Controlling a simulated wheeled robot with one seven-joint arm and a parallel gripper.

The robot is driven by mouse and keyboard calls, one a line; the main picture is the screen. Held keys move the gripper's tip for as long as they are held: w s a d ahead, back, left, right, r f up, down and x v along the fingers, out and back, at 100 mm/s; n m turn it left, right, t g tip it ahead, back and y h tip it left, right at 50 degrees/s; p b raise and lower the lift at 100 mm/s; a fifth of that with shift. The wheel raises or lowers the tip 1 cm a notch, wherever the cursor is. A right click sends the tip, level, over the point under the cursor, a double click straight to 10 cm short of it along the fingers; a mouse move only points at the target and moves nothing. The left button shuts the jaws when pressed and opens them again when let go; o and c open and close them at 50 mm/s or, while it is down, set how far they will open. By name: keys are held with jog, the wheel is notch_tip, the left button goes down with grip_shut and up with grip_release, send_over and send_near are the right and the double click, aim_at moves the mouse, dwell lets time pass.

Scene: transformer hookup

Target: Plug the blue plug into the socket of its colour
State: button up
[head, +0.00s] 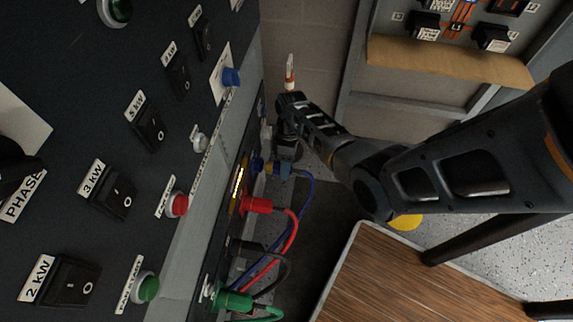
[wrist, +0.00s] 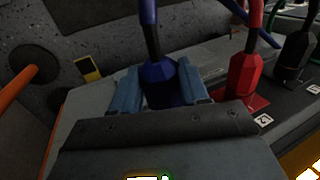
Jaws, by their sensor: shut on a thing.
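The blue plug (wrist: 160,82) stands between the two grey-blue fingers of my gripper (wrist: 167,98) in the wrist view, with its blue cable rising from the back. In the head view my gripper (head: 286,160) is close to the panel's socket row, shut on the plug. A dark blue socket (head: 257,164) shows on the panel just left of my gripper, with a small yellowish part between them. The fingers hide the plug's front end, so I cannot tell whether it is in the socket.
A red plug (head: 257,205), a black plug (head: 248,250) and a green plug (head: 232,301) stand in the panel beside the blue one, their cables hanging close by. The panel (head: 205,165) has switches and buttons. A wooden tabletop (head: 400,275) is at the lower right.

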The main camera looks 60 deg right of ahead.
aim_at(276, 163)
jog(key=shift+w+a+b, duration=0.3)
jog(key=shift+w, duration=0.55)
jog(key=shift+w+a+b, duration=0.3)
jog(key=shift+w, duration=0.5)
jog(key=o, duration=1.5)
jog(key=shift+r, duration=0.1)
jog(key=p+v, duration=0.5)
jog(key=v, duration=0.2)
dwell(0.5)
